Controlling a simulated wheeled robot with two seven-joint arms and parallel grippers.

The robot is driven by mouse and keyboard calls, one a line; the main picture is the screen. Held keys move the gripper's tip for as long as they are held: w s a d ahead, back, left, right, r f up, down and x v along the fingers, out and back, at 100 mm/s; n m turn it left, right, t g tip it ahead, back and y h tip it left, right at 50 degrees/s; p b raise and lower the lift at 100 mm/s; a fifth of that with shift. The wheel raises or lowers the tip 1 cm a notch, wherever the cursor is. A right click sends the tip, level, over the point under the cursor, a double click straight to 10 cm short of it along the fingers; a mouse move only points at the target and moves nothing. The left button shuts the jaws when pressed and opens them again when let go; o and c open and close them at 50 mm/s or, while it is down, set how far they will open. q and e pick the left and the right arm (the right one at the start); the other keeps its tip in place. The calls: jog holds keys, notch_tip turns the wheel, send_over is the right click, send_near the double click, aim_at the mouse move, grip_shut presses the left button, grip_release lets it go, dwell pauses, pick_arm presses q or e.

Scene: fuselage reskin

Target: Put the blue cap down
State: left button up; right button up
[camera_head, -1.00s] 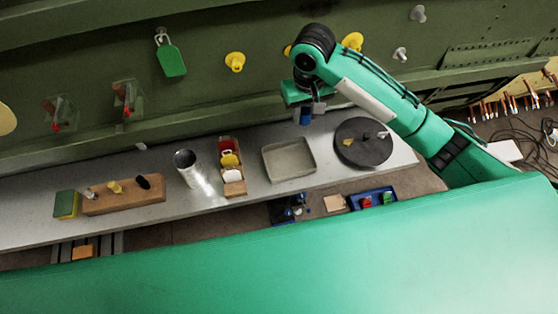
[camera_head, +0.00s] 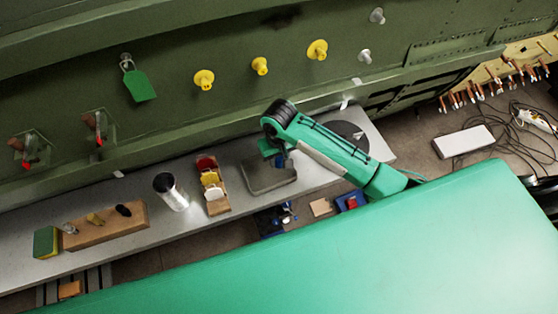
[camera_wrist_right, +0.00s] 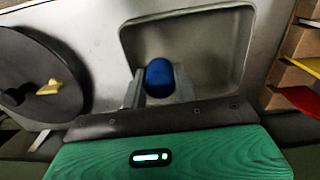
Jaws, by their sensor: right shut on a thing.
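The blue cap (camera_wrist_right: 159,75) is held between the fingertips of my right gripper (camera_wrist_right: 159,86), seen in the right wrist view. In the head view my right gripper (camera_head: 281,160) is over the grey tray (camera_head: 262,188) on the bench, and only a sliver of blue shows there. The tray also shows in the right wrist view (camera_wrist_right: 225,45), behind the cap, and its visible floor is empty. I cannot tell how high the cap is above the tray floor. My left gripper is not in view.
A round dark disc (camera_wrist_right: 35,75) with a yellow piece lies on one side of the tray. On the other side is a wooden bin (camera_head: 218,206) with red, yellow and white pieces. A metal cylinder (camera_head: 171,192) stands farther left. The green fuselage wall (camera_head: 225,110) rises behind the bench.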

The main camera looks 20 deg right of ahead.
jog(key=shift+f, duration=1.4)
jog(key=o, duration=0.7)
notch_tip(320, 180, up, 10)
jog(key=b, duration=0.3)
jog(key=shift+f, duration=0.15)
jog(key=shift+r, duration=1.25)
